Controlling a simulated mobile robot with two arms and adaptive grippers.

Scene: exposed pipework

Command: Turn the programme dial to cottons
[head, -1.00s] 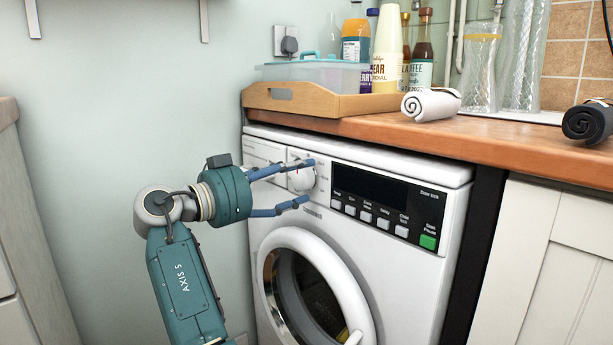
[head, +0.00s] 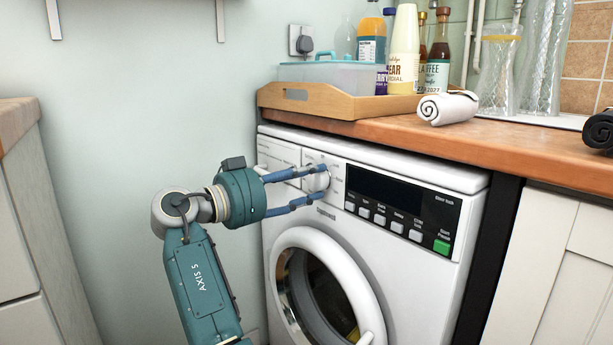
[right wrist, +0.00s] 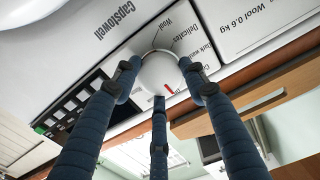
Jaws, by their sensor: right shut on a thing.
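The programme dial (head: 313,182) is a round white knob on the upper left of the white washing machine's front (head: 405,268). My right gripper (head: 322,183) is shut on it, with blue fingers around its rim. In the right wrist view, three fingers surround the dial (right wrist: 160,73), which carries a red mark (right wrist: 169,88). Labels around it there include "Wool", "Delicates" and a partly hidden "Dark wash". Another label starting with "Co" is cut off by a finger, so I cannot read it fully. My left gripper is out of view.
A black display (head: 382,191) with a row of buttons and a green button (head: 441,246) is right of the dial. The round door (head: 298,240) is below. The wooden worktop (head: 420,134) overhangs above, bearing a wooden tray (head: 345,104) and a rolled towel (head: 447,107).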

